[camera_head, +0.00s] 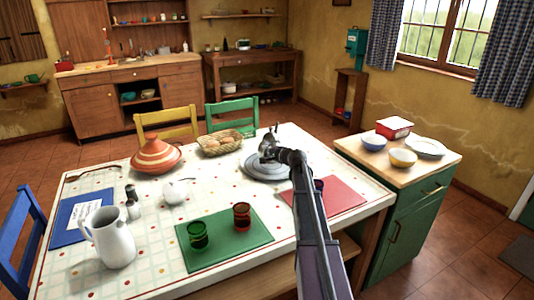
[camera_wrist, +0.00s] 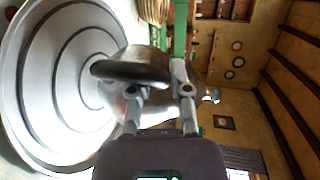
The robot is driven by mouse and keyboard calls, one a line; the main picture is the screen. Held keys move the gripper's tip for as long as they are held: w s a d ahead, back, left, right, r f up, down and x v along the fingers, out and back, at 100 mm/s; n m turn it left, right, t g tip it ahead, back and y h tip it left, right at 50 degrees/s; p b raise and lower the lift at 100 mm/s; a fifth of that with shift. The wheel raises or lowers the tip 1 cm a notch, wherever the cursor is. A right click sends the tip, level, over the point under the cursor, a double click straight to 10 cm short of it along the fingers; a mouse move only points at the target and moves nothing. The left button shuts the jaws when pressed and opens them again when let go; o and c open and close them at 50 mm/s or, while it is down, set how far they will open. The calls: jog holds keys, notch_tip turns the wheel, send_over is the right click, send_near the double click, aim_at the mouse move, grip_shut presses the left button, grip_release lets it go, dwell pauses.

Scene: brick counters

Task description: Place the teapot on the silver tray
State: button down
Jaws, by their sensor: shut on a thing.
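The silver tray (camera_head: 252,173) is a round ringed plate lying on the patterned table; in the wrist view it fills the left side as a large ringed disc (camera_wrist: 42,75). My gripper (camera_head: 279,154) is over the tray's far part in the head view. In the wrist view my gripper (camera_wrist: 160,82) is shut on the teapot (camera_wrist: 155,62), a shiny metal pot with a dark handle and a small spout pointing right. The teapot is small and partly hidden by my arm in the head view. I cannot tell whether its base touches the tray.
Near the tray are a bread basket (camera_head: 220,145), a tagine (camera_head: 156,157), a small white pot (camera_head: 174,194), and a red mat (camera_head: 342,196). Two glasses stand on a green mat (camera_head: 224,252), with a white jug (camera_head: 108,240) at left. A green side cabinet (camera_head: 405,225) stands right.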

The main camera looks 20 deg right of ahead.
jog(key=shift+f, duration=0.1)
jog(key=shift+f+b, duration=1.65)
jog(key=shift+b, duration=0.15)
jog(key=c, duration=0.6)
grip_release()
jog(key=shift+r, duration=0.1)
jog(key=p+v, duration=0.2)
jog(key=v, duration=1)
jog(key=shift+s+p, duration=0.1)
jog(key=shift+p, duration=0.3)
